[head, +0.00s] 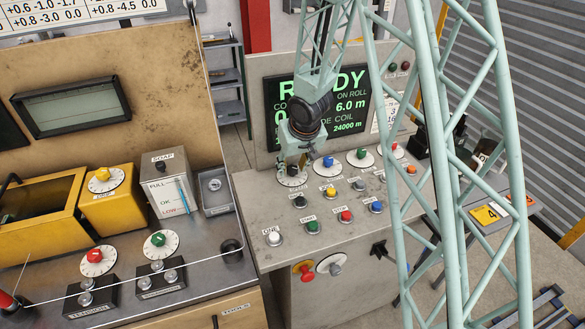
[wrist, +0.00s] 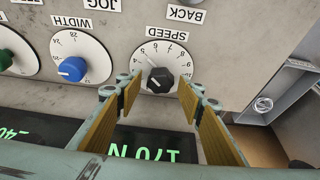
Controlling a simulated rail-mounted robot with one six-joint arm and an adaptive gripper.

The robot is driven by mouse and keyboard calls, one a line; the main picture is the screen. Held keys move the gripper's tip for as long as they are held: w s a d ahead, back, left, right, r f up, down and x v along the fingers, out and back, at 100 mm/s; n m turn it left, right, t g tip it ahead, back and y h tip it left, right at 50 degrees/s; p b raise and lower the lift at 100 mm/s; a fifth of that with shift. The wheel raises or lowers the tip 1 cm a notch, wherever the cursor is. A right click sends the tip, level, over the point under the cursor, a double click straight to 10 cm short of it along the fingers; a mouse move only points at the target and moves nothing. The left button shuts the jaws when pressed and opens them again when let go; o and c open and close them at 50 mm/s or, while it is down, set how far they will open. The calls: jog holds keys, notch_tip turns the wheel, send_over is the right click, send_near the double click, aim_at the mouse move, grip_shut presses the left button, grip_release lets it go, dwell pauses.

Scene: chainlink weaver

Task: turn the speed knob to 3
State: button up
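The speed knob (wrist: 160,80) is a black faceted knob on a round white dial (wrist: 180,58) marked with numbers, under a SPEED label; this view is upside down. A short pale mark shows on the knob's upper left, but I cannot read exactly which number it points to. My gripper (wrist: 159,95) is open, with one yellow-padded finger on each side of the knob and a gap to it. In the head view my gripper (head: 292,163) points down over the speed dial (head: 293,183) at the console's back left and hides most of it.
A width dial with a blue knob (wrist: 72,69) and a dial with a green knob (wrist: 5,59) sit beside it. Several push buttons, among them a yellow one (head: 330,192), stand in front. The READY screen (head: 350,110) rises close behind my gripper.

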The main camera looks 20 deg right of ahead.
jog(key=c, duration=0.8)
jog(key=shift+r+n+y+p, duration=0.25)
jog(key=shift+n+p, duration=0.55)
jog(key=shift+p, duration=1.85)
jog(key=n+y+p, duration=0.1)
jog(key=n+p, duration=0.2)
jog(key=p, duration=0.5)
jog(key=shift+d+f+g, duration=0.1)
jog(key=shift+f+g, duration=0.05)
jog(key=shift+g, duration=0.25)
jog(key=shift+n+y+p, duration=0.45)
jog(key=shift+n+p, duration=0.65)
jog(key=shift+n, duration=0.1)
jog(key=shift+f+n+g, duration=0.1)
jog(key=shift+n+g, duration=0.2)
jog(key=shift+n, duration=0.2)
jog(key=shift+d+n+y, duration=0.1)
jog(key=shift+n+y, duration=0.2)
jog(key=shift+n, duration=0.3)
jog(key=shift+n+g, duration=0.5)
jog(key=shift+n, duration=0.3)
